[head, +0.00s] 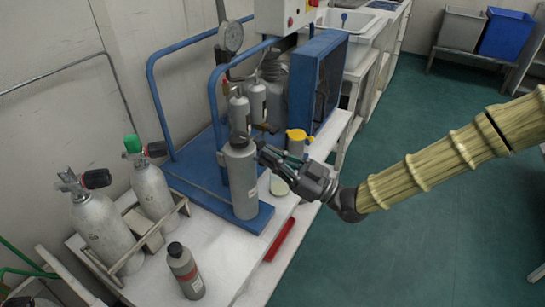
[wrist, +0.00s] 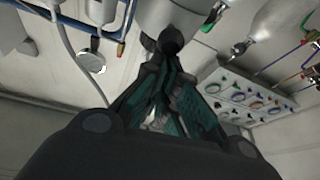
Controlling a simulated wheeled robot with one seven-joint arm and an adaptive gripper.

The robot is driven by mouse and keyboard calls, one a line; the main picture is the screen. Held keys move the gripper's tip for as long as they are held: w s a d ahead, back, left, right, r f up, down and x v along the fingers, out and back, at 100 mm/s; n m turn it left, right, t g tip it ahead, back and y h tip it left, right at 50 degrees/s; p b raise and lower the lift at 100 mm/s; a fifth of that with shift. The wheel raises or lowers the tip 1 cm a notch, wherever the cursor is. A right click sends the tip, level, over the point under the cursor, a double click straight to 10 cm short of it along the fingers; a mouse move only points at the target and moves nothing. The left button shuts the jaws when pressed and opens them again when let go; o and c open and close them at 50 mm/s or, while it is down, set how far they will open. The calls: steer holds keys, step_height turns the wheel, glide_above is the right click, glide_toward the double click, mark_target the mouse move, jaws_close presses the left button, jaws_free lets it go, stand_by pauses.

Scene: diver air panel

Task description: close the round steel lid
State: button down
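I cannot pick out the round steel lid with certainty. A pale round disc (head: 280,187) shows just below my gripper in the head view, partly hidden by it. A silvery round disc (wrist: 92,62) shows at the upper left of the wrist view; I cannot tell if it is the same thing. My gripper (head: 264,152) is beside the upper right side of a grey steel cylinder (head: 241,180) with a dark top. In the wrist view its fingers (wrist: 168,62) converge and look shut, with nothing clearly between them. Whether the tips touch the cylinder is unclear.
The cylinder stands on a blue frame (head: 195,165) on a white bench (head: 215,250). A yellow-capped jar (head: 297,140) is behind my gripper. Two valved cylinders (head: 103,230) and a small grey bottle (head: 186,272) stand at left. The green floor at right is open.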

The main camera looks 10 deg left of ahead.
steer(key=shift+f, duration=0.2)
step_height(320, 180, up, 5)
steer(key=p, duration=0.2)
steer(key=a+f+v, duration=0.1)
steer(key=f+v, duration=0.1)
steer(key=v, duration=0.7)
steer(key=s+d+f+m+t+h, duration=0.1)
steer(key=s+d+f+m+h, duration=0.25)
steer(key=f, duration=0.75)
steer(key=s+d+f+m+h, duration=0.25)
steer(key=f+m+h, duration=0.25)
steer(key=f, duration=0.5)
steer(key=s+d+f+m+t+h, duration=0.15)
steer(key=d+f+m+h, duration=0.3)
steer(key=f, duration=0.65)
steer(key=s+d+f+m+g+h, duration=0.3)
steer(key=s+d+f+h, duration=0.2)
steer(key=s+d+f, duration=0.5)
steer(key=s+d+m+g+h, duration=0.2)
steer(key=s+d+g+h, duration=0.15)
steer(key=s+d, duration=0.65)
step_height(320, 180, up, 18)
steer(key=p, duration=1.8)
steer(key=shift+s+a+f+t, duration=0.2)
steer(key=shift+s+a+t, duration=0.1)
steer(key=shift+a, duration=0.1)
